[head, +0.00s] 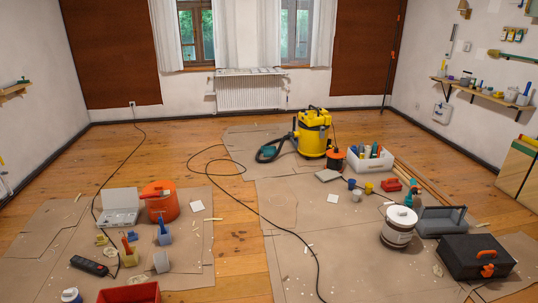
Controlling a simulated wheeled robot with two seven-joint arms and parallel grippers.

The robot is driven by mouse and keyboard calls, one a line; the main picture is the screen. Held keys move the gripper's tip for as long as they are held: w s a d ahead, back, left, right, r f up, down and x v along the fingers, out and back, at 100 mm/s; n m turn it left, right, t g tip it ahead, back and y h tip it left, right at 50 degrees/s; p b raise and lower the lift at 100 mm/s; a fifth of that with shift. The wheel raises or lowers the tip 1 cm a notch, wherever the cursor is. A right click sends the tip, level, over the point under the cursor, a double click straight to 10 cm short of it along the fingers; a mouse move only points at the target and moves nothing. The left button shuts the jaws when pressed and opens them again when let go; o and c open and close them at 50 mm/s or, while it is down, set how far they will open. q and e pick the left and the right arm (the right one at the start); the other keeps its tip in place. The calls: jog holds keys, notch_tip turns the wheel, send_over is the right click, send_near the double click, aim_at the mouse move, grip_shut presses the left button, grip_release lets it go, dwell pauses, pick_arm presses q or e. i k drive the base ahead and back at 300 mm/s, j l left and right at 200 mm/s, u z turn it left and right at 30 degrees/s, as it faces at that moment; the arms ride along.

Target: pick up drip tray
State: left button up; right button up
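No thing in the head view is plainly marked as the drip tray. A grey-blue open tray with a raised bar (441,228) sits on the cardboard at the right, between a white bucket and a black case. A red open tray or bin (128,293) is cut off by the bottom edge at the left. A flat grey piece (327,175) lies near the centre right; it is too small to tell what it is. Neither of my grippers is in view.
A white bucket (398,227) and a black toolbox (476,256) flank the grey-blue tray. A yellow vacuum (312,133) stands farther back. An orange bucket (160,203) stands at left. A black cable (262,212) crosses the floor. Bare wooden floor (236,250) runs between the cardboard sheets.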

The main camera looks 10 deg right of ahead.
aim_at(268, 150)
jog(key=z, duration=0.3)
jog(key=i, duration=6.8)
jog(key=i+j+z, duration=0.1)
jog(key=i, duration=0.55)
jog(key=i+j+z, duration=0.15)
jog(key=i, duration=0.45)
